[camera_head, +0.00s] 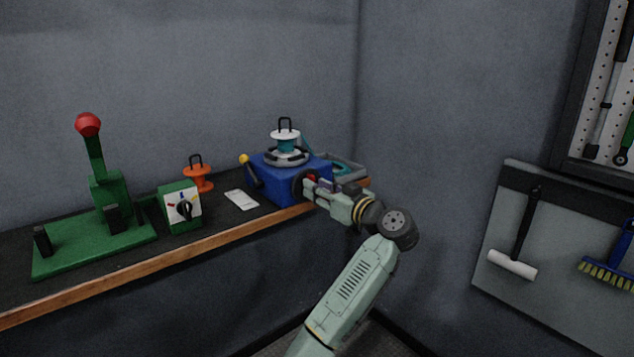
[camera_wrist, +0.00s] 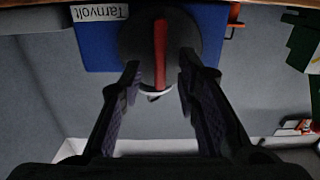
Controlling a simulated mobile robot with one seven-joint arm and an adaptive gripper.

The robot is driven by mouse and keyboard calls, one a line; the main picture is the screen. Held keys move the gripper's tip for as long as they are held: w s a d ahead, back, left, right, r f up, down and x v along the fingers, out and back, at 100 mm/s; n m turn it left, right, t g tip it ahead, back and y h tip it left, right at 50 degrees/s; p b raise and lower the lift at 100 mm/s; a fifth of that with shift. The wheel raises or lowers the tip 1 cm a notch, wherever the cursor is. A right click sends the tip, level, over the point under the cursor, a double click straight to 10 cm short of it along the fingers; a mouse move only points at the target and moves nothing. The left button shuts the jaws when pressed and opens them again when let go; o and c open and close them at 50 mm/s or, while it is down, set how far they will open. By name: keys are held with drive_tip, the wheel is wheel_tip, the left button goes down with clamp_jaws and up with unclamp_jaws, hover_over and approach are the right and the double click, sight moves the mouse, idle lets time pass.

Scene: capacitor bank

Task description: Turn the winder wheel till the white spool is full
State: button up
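The blue winder box (camera_head: 283,187) stands at the right end of the bench. On its top is the white spool (camera_head: 285,134), with teal winding below its upper flange and a black loop above. How full it is cannot be told. The winder wheel is a dark disc with a red bar across it; the wrist view shows the wheel (camera_wrist: 128,42) and the upright red bar (camera_wrist: 160,55). My gripper (camera_wrist: 160,70) is open in front of the wheel, fingers either side of the bar with gaps. In the head view my gripper (camera_head: 309,190) partly hides the wheel.
A yellow-knobbed lever (camera_head: 244,159) is on the box's left. Left along the bench are a white card (camera_head: 241,199), an orange spool (camera_head: 198,178), a green dial box (camera_head: 181,209) and a green red-knobbed lever press (camera_head: 104,192). A grey tray (camera_head: 351,170) sits behind right.

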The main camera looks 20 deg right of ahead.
drive_tip(key=shift+w+a, duration=0.2)
drive_tip(key=shift+w, duration=0.3)
clamp_jaws()
